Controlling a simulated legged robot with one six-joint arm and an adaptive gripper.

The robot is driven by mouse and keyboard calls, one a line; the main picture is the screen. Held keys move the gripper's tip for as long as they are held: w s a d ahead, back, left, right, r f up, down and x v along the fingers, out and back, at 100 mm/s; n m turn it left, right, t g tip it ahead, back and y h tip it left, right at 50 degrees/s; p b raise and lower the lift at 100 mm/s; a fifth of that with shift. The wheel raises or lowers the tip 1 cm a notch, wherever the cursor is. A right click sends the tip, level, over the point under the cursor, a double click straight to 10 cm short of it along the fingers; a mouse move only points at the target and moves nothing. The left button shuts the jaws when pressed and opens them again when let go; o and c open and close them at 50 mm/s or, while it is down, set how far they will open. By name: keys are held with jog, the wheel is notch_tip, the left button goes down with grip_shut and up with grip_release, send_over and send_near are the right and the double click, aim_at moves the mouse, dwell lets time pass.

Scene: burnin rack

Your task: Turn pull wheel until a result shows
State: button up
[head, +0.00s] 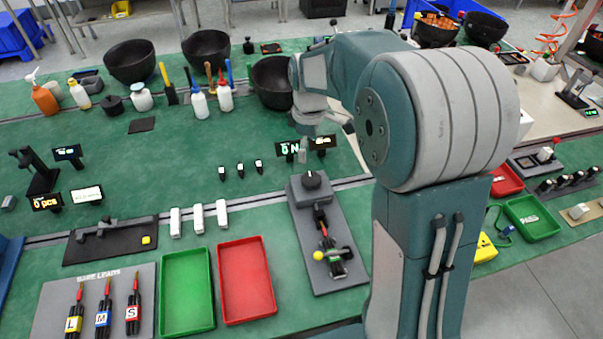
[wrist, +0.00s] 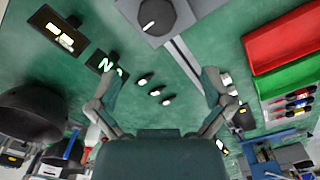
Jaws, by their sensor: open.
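A black round knob (head: 312,180) with a white mark, apparently the pull wheel, sits on a grey block at the far end of a grey tester base (head: 345,272). The knob also shows at the top of the wrist view (wrist: 157,15). A black-and-red part and a yellow ball handle (head: 318,255) are on the base. A small display (head: 290,148) behind the knob seems to read 0 N; a second display (head: 322,142) beside it is not legible. My gripper (wrist: 160,78) is open and empty, with its fingers spread wide. It is above the bench, beyond the knob and apart from it.
Three small black-and-white pieces (head: 240,169) lie left of the displays. A green tray (head: 187,290) and a red tray (head: 246,280) lie left of the base. Dark bowls (head: 207,49) and bottles (head: 199,103) stand farther back.

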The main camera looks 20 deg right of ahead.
send_over(311, 178)
jog(key=f, duration=0.5)
jog(key=shift+d, duration=0.35)
jog(key=f, duration=0.2)
jog(key=a+f, duration=0.1)
jog(key=f, duration=0.2)
jog(key=shift+a+f, duration=0.15)
jog(key=shift+f, duration=0.2)
jog(key=shift+d, duration=0.4)
jog(key=shift+c, duration=1.3)
jog(key=c, duration=0.5)
jog(key=shift+a, duration=0.15)
jog(key=shift+c, duration=1.2)
